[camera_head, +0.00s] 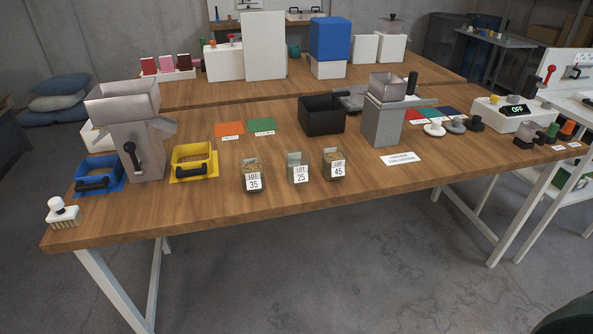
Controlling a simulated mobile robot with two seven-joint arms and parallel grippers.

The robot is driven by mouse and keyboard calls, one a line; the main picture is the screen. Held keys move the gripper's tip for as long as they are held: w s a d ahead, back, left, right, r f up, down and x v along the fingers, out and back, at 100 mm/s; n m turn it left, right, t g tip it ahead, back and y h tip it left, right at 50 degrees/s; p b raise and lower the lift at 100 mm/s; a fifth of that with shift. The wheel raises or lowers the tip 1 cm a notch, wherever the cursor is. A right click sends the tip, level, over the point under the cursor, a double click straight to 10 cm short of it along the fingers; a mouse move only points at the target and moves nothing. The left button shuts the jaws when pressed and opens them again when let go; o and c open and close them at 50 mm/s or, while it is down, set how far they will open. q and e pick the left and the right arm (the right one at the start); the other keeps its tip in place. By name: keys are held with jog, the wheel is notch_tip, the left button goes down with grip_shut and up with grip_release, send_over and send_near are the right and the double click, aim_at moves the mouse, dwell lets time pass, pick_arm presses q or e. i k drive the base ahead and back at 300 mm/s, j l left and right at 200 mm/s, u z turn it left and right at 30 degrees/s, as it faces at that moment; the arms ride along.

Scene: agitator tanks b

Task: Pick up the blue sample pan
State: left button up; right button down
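The blue sample pan (98,165) stands at the left end of the wooden table, on a blue mat (117,184). Its black handle (92,184) faces the front edge. A similar yellow pan (194,153) with a black handle stands on a yellow mat to its right. A grey metal hopper device (143,150) with a black lever stands between the two pans. Neither of my grippers shows, so nothing is seen touching the blue pan.
A white-handled brush (62,213) lies at the left front corner. Labelled sample boxes (253,176) stand along the front middle. A black bin (321,115) and a second grey stand (383,122) are farther right. Bare tabletop lies in front of the blue pan.

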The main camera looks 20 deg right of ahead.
aim_at(103, 172)
jog(key=i+j+z, duration=0.25)
jog(key=j, duration=0.2)
jog(key=j+z, duration=0.25)
jog(key=j, duration=0.2)
jog(key=j+z, duration=0.25)
jog(key=j, duration=0.25)
jog(key=i, duration=0.05)
